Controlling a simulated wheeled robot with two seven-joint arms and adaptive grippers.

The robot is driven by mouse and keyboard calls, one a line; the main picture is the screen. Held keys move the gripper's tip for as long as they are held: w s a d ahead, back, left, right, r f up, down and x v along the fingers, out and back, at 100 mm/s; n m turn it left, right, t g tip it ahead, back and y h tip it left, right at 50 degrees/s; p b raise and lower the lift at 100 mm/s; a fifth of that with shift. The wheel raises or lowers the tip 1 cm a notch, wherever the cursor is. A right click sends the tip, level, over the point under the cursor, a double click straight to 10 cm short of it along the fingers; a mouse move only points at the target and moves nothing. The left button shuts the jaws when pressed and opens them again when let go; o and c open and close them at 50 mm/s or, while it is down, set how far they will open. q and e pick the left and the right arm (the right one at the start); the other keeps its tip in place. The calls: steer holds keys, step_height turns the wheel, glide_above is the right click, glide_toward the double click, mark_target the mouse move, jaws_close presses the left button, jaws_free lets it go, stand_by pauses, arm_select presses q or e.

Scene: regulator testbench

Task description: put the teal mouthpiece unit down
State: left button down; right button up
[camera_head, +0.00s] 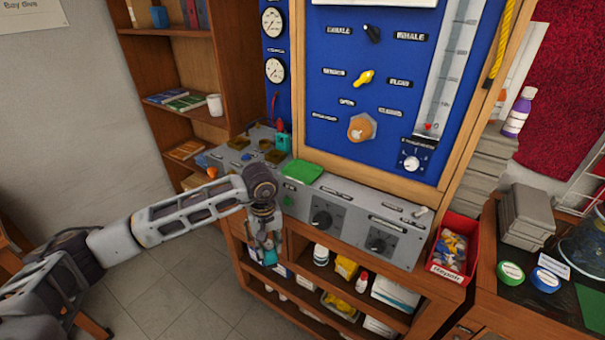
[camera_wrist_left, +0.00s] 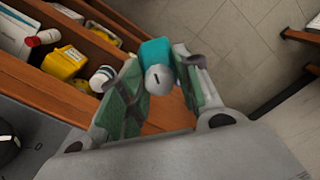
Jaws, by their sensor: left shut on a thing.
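My left gripper (camera_head: 267,238) hangs in front of the wooden bench, beside its front edge and above the lower shelves. In the left wrist view its two green-padded fingers (camera_wrist_left: 158,75) are shut on the teal mouthpiece unit (camera_wrist_left: 155,50). The unit has a teal body and a rounded grey end with a dark slot facing the camera. My right gripper is not in view.
The grey console (camera_head: 345,215) carries dials and a green pad (camera_head: 302,171). A teal piece (camera_head: 283,142) stands at the blue panel's foot. A red bin (camera_head: 450,250) stands at the right. The lower shelf holds bottles and boxes. The floor (camera_head: 150,295) at left is clear.

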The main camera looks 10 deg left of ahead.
arm_select(q)
steer(key=r+n, duration=0.1)
steer(key=n, duration=0.1)
steer(key=r+n, duration=0.3)
steer(key=r, duration=0.1)
steer(key=shift+s+d+r+n, duration=0.1)
steer(key=shift+s+d+n, duration=0.15)
steer(key=shift+n, duration=0.15)
steer(key=r+n, duration=0.2)
steer(key=n, duration=0.1)
steer(key=r+n, duration=0.2)
steer(key=shift+s+d+r, duration=0.1)
steer(key=shift+s+d, duration=0.05)
steer(key=shift+s, duration=0.25)
step_height(320, 180, up, 4)
steer(key=s+r+n, duration=0.1)
steer(key=s+n, duration=0.1)
steer(key=n, duration=0.4)
step_height(320, 180, up, 7)
steer(key=n, duration=1)
glide_above(269, 259)
steer(key=s, duration=0.4)
steer(key=s+a+r+n, duration=0.1)
steer(key=s+r+n, duration=0.8)
steer(key=n, duration=0.7)
steer(key=shift+a, duration=0.35)
steer(key=shift+s+n, duration=0.1)
steer(key=shift+n, duration=0.3)
steer(key=shift+r, duration=0.1)
